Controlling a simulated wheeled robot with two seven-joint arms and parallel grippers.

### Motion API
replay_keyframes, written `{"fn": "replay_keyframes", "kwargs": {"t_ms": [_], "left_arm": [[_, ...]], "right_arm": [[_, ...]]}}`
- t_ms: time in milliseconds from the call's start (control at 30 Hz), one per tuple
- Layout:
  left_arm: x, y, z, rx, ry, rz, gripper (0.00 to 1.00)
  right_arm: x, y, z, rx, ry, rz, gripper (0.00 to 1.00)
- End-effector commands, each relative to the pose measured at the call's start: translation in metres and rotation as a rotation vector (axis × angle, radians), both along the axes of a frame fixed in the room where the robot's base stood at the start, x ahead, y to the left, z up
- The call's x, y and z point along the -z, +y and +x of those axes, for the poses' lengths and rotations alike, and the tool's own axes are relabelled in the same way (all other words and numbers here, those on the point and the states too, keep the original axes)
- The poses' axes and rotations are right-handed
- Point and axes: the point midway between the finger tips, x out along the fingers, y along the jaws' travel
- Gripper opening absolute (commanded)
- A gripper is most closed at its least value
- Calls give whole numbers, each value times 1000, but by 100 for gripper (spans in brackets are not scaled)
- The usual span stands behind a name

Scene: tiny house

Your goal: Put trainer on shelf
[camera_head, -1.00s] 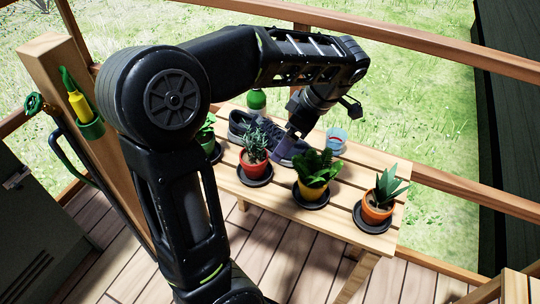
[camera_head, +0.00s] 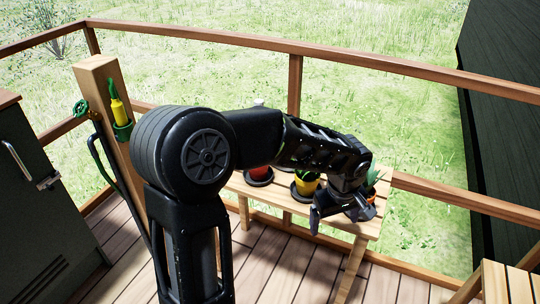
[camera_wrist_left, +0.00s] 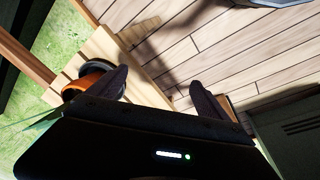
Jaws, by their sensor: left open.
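The trainer does not show in either current view; my arm covers much of the table's back part. My left gripper (camera_head: 340,214) hangs at the front right of the slatted wooden table (camera_head: 368,227), beside the plants. The orange pot (camera_wrist_left: 85,82) shows beyond the left finger there. No shelf can be clearly made out. My right gripper is not in view.
A red pot (camera_head: 258,173) and a yellow pot (camera_head: 306,182) stand on the table. A wooden post (camera_head: 103,90) with a green holder and a grey cabinet (camera_head: 35,190) are at left. A slatted wooden piece (camera_head: 510,284) is at lower right. The deck between is clear.

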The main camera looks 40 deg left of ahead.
Motion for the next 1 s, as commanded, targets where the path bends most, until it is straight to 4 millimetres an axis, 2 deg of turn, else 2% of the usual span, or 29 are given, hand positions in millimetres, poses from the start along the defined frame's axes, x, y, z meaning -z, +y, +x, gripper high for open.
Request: {"fn": "replay_keyframes", "kwargs": {"t_ms": [167, 267, 333, 400, 500, 600, 700, 800, 1000], "left_arm": [[49, -49, 9, 289, -50, -80, 89], [87, -85, 7, 482, -95, -131, 89], [127, -117, -6, 632, -134, -171, 89], [176, -147, -34, 770, -166, -203, 89], [233, -175, -90, 885, -164, -230, 89], [267, -188, -141, 922, -116, -259, 89], [284, -195, -178, 928, -67, -291, 89], [290, -199, -195, 927, -43, -308, 89], [292, -199, -198, 928, -39, -311, 89]], "right_arm": [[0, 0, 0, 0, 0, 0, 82], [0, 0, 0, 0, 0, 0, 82], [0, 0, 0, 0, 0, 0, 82], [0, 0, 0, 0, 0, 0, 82], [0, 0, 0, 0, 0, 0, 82], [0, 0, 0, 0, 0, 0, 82], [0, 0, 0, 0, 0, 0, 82], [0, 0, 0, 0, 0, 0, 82], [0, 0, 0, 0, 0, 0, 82]]}}
